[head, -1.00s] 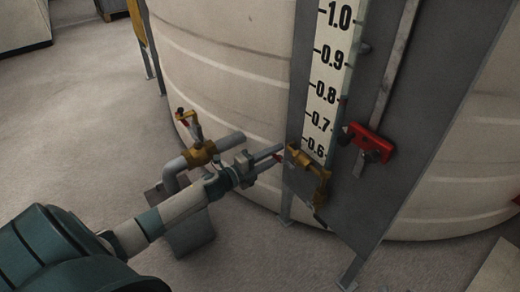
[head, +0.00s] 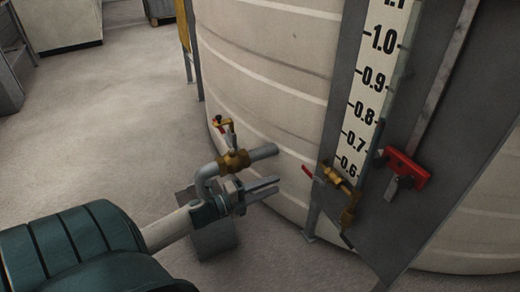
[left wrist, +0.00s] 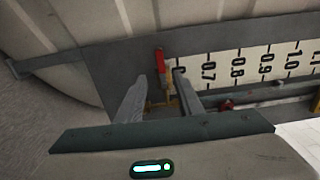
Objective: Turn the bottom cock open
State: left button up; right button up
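The bottom cock (head: 338,180) is a brass fitting low on the grey gauge board, near the 0.6 mark. Its red lever (head: 307,171) points up and left in the head view. My left gripper (head: 278,185) is open and empty, to the left of the lever with a gap between them. In the left wrist view, my left gripper (left wrist: 160,76) has its fingers apart. The red lever (left wrist: 159,62) shows beyond and between the fingertips, with part of the brass cock (left wrist: 166,102) behind the fingers. My right gripper is not in view.
A brass valve (head: 234,161) on a grey pipe stands just behind my left gripper. A large cream tank (head: 275,100) is behind the board. A red clamp (head: 405,168) sits to the right of the white scale (head: 373,95). Open floor lies to the left.

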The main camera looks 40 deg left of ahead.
pick_arm(q)
jog(key=v, duration=0.3)
jog(key=shift+a, duration=0.3)
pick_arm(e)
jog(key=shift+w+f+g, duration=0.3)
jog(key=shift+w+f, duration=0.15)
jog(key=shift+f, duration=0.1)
pick_arm(q)
jog(key=shift+d, duration=0.2)
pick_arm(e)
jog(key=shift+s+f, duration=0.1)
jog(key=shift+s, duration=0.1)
